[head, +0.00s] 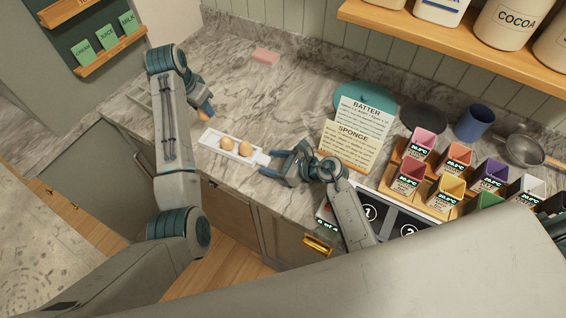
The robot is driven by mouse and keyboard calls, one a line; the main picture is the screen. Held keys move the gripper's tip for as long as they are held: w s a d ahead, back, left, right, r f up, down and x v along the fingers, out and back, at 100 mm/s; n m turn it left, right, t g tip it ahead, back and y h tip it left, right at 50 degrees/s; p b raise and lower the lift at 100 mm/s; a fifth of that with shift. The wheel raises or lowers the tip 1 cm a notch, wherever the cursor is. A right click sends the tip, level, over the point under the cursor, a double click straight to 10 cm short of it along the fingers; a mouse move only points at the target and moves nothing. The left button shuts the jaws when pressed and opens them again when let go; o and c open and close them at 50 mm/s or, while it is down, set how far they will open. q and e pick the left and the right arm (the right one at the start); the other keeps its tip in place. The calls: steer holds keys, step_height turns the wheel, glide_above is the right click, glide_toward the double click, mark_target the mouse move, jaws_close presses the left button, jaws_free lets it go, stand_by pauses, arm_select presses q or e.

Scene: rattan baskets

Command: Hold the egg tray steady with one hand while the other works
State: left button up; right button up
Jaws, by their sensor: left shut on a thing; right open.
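The white egg tray (212,139) lies on the marble counter near its front edge. Two brown eggs (236,146) sit in it side by side. My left gripper (206,108) is above and behind the tray's left end, shut on a small orange-brown thing that looks like an egg (207,106); the fingers partly hide it. My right gripper (271,163) is open at the tray's right end, its jaws facing the small end tab. I cannot tell whether it touches the tab.
A pink block (265,56) lies at the back of the counter. Recipe cards (351,145), a teal plate (348,94), a dark plate (424,117), a blue cup (474,123) and several coloured boxes (451,158) crowd the right. The counter behind the tray is clear.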

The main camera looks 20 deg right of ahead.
steer(key=shift+w+a, duration=0.1)
steer(key=shift+a, duration=0.05)
steer(key=shift+c, duration=0.4)
steer(key=c, duration=1)
